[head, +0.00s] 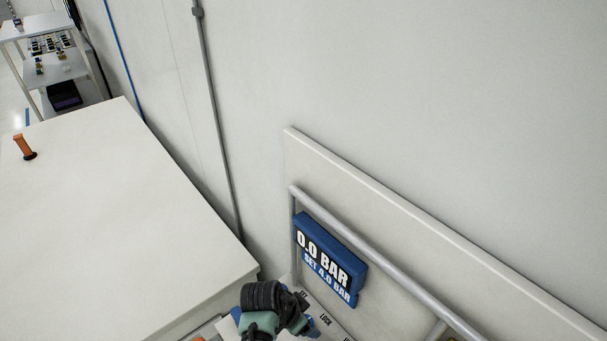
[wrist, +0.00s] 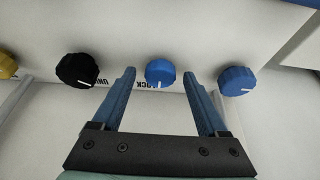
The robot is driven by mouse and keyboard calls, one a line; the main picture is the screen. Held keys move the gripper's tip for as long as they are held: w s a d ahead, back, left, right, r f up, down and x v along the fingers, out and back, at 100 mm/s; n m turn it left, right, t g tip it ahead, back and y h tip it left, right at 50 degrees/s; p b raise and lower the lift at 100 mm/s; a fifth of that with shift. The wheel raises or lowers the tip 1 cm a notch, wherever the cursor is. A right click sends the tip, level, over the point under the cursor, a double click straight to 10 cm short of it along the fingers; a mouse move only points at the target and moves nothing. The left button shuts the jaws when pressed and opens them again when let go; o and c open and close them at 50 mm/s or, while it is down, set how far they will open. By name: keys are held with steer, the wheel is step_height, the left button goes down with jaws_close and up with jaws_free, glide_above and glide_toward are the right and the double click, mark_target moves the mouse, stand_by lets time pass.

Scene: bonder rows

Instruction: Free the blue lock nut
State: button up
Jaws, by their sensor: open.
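The blue lock nut (wrist: 160,71) is a round blue knob with a white mark pointing down in the wrist view, close to lettering that reads in part "OCK". My gripper (wrist: 159,76) is open, its two blue fingers apart on either side of the nut in that view. I see no clear contact; how deep the fingers reach is hard to tell. In the head view my gripper (head: 308,322) is at the bottom edge, over the lettered panel (head: 325,318), and hides the nut.
A black knob (wrist: 77,70) sits left of the nut and a second blue knob (wrist: 237,81) right. A yellow knob (wrist: 7,66) is at the far left. A blue display (head: 330,258) reads "0.0 BAR, SET 4.0 BAR". A grey rail (head: 380,264) runs above it.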

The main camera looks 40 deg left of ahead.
steer(key=shift+c, duration=0.2)
jaws_close()
steer(key=shift+n, duration=0.3)
steer(key=n+y+p, duration=0.1)
steer(key=n, duration=0.1)
steer(key=shift+d+r+n+p, duration=0.1)
steer(key=shift+d+n+p, duration=0.05)
steer(key=shift+n+p, duration=0.25)
steer(key=n+y, duration=0.1)
steer(key=n, duration=0.1)
steer(key=n+y, duration=0.1)
steer(key=n, duration=0.1)
steer(key=shift+w+d+n+g+p, duration=0.1)
steer(key=shift+n+g+p, duration=0.2)
steer(key=shift+p, duration=0.1)
steer(key=n+g+y, duration=0.1)
steer(key=n, duration=0.3)
steer(key=shift+w+b, duration=0.15)
steer(key=shift+b, duration=0.2)
steer(key=shift+d+n+g+y+b, duration=0.15)
steer(key=shift+n+g+b, duration=0.3)
steer(key=shift+n, duration=0.7)
steer(key=shift+a+n+g+y+b, duration=0.1)
steer(key=shift+n+g+y+b, duration=0.35)
steer(key=shift+n, duration=0.7)
